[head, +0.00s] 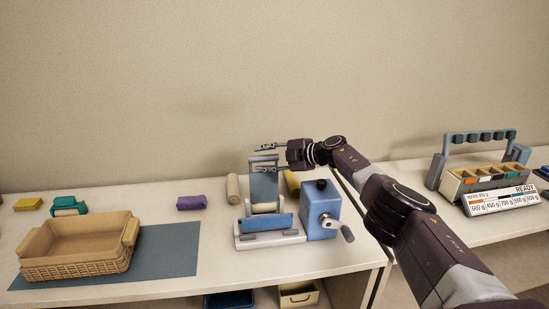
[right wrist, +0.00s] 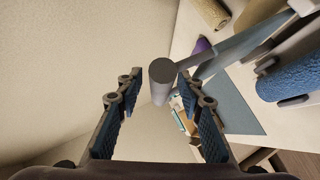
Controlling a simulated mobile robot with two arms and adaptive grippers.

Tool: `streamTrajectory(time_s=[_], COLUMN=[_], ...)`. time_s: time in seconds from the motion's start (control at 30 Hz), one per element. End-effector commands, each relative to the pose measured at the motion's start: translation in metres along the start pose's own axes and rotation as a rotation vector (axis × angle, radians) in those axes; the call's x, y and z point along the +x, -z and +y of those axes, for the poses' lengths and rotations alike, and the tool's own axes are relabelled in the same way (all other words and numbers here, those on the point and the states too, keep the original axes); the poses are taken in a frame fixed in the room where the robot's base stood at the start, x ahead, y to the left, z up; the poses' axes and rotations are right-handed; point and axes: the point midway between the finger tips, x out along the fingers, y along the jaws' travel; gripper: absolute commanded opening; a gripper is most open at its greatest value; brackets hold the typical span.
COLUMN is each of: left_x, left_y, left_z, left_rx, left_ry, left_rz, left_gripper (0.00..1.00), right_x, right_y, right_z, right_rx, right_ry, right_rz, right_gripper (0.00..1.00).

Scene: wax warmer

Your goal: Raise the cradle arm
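The machine on the table has a blue housing (head: 320,212) with a crank on its right side. An upright blue-grey plate, which looks like the cradle arm (head: 264,186), rises from its left part behind a pale roll (head: 265,207). My right gripper (head: 264,154) is at the top of this plate, its fingers pointing left. In the right wrist view, a grey round bar (right wrist: 162,76) joined to a thin rod lies between the spread fingers, with gaps on both sides. I cannot tell how deep it sits between them. My left gripper is not in view.
A wicker basket (head: 75,264) stands on a blue-grey mat (head: 165,255) at left. A caddy with a READY display (head: 500,200) stands on the right table. The wall is close behind.

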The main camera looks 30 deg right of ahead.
Motion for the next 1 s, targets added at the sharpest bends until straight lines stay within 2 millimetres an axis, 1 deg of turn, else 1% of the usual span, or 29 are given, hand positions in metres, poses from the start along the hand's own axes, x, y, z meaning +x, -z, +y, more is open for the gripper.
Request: streamTrajectory(time_s=[0.37,0.57,0.83,1.0], left_x=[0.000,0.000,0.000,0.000], left_y=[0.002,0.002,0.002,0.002], left_z=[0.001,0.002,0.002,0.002], left_rx=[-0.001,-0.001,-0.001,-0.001], left_ry=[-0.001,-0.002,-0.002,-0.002], left_rz=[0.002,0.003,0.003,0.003], left_gripper=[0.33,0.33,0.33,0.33], right_x=[-0.022,-0.045,-0.087,-0.108], right_y=[-0.001,-0.001,-0.001,0.000], right_z=[-0.001,-0.001,-0.001,0.000], right_rx=[-0.002,-0.002,-0.002,-0.001], right_ry=[0.001,0.001,0.000,-0.001], right_rz=[-0.001,-0.002,-0.003,-0.001], right_gripper=[0.34,0.34,0.34,0.34])
